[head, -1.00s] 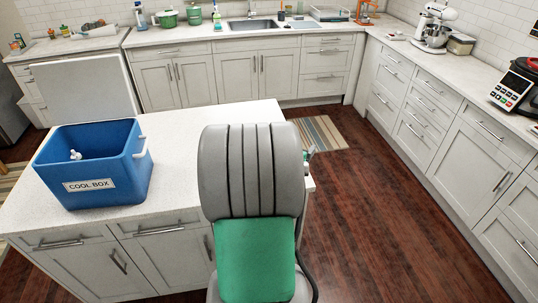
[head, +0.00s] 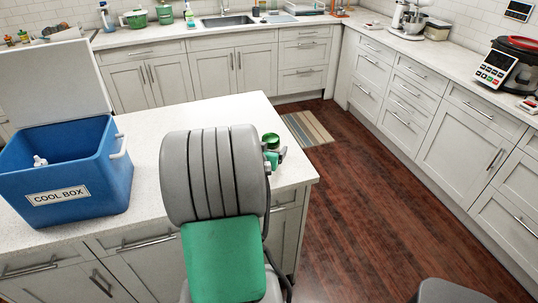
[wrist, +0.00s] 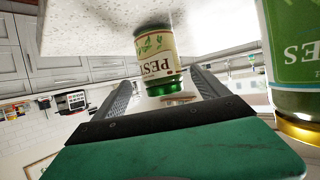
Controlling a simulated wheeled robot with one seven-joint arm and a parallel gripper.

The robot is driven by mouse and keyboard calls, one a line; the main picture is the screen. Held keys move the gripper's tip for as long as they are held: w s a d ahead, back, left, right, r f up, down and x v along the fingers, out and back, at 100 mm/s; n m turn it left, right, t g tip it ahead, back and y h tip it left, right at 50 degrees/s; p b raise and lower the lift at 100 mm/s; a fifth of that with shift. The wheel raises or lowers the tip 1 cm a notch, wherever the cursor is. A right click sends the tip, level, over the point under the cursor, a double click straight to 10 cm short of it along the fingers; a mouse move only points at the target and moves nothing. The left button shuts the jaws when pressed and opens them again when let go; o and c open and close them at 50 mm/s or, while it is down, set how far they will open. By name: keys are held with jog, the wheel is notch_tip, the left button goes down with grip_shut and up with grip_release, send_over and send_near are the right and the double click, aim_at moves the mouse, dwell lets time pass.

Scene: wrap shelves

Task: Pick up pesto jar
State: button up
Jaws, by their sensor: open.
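The pesto jar (wrist: 156,60) has a cream label and a green lid and appears upside down in the wrist view. It stands on the white island top (wrist: 90,25). My gripper (wrist: 160,77) is open, its two dark fingers pointing at the jar, with the lid end showing between them. I cannot tell whether the fingers touch it. In the head view a round green lid (head: 271,139), seemingly the pesto jar's, shows just right of my grey arm, which hides most of the gripper.
A second jar with a green label and gold lid (wrist: 294,60) is close on the right in the wrist view. The blue cool box (head: 75,165), lid raised, stands on the island's left. Open wooden floor (head: 370,210) lies to the right.

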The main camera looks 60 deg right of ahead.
jog(key=p+x, duration=0.2)
jog(key=x, duration=0.5)
jog(key=shift+w, duration=0.15)
jog(key=shift+r, duration=0.1)
jog(key=shift+c, duration=0.5)
grip_shut()
